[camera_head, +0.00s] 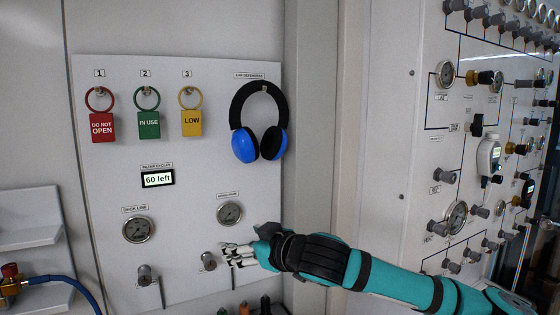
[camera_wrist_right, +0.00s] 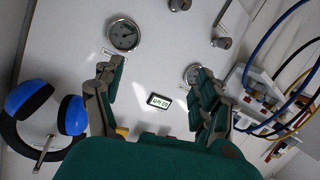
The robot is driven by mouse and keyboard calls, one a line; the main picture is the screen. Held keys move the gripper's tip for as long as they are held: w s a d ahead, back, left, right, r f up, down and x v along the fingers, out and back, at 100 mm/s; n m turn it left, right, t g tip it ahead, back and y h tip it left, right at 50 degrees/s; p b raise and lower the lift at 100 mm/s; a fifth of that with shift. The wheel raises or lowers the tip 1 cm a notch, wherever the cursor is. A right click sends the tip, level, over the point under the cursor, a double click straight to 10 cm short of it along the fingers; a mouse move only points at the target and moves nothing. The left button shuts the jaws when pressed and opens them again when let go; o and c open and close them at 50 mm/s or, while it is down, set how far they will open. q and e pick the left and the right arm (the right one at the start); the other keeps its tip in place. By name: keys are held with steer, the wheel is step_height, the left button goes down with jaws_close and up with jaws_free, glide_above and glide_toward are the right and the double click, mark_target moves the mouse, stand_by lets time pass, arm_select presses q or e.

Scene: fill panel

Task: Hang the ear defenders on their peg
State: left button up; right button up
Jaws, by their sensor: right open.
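The ear defenders (camera_head: 276,143), with blue cups and a black headband, hang at the panel's upper right under the "ear defenders" label. The headband's top is at their peg (camera_head: 264,87) and the cups hang down against the panel. In the right wrist view the ear defenders (camera_wrist_right: 68,116) are at the lower left, with the metal peg (camera_wrist_right: 42,153) inside the headband's curve. My right gripper (camera_head: 238,256) is open and empty, below the ear defenders and near a grey valve knob. Its spread fingers also show in the right wrist view (camera_wrist_right: 155,75). My left gripper is not in view.
Red (camera_head: 103,125), green (camera_head: 149,125) and yellow (camera_head: 191,122) tags hang on pegs to the left. A display (camera_head: 158,179) reads "60 left". Gauges (camera_head: 229,213) and valve knobs (camera_head: 208,260) stick out below. A side panel (camera_head: 420,150) with many fittings stands at the right.

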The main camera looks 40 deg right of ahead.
steer(key=s+d+r+m+t+h, duration=0.1)
steer(key=s+d+r+t, duration=0.15)
steer(key=r, duration=0.65)
steer(key=s+d+r+m+t, duration=0.1)
steer(key=s+d+r, duration=0.2)
steer(key=r, duration=0.5)
steer(key=p, duration=0.9)
glide_toward(243, 148)
steer(key=shift+g, duration=0.25)
steer(key=w, duration=0.9)
steer(key=shift+w+d+r, duration=0.2)
steer(key=shift+w+r, duration=0.2)
steer(key=shift+w+f+p, duration=0.15)
steer(key=shift+w+p, duration=0.15)
steer(key=shift+w, duration=0.3)
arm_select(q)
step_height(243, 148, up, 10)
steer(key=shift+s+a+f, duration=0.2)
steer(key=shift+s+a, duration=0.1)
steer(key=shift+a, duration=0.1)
arm_select(e)
steer(key=shift+c, duration=0.4)
steer(key=c, duration=1.4)
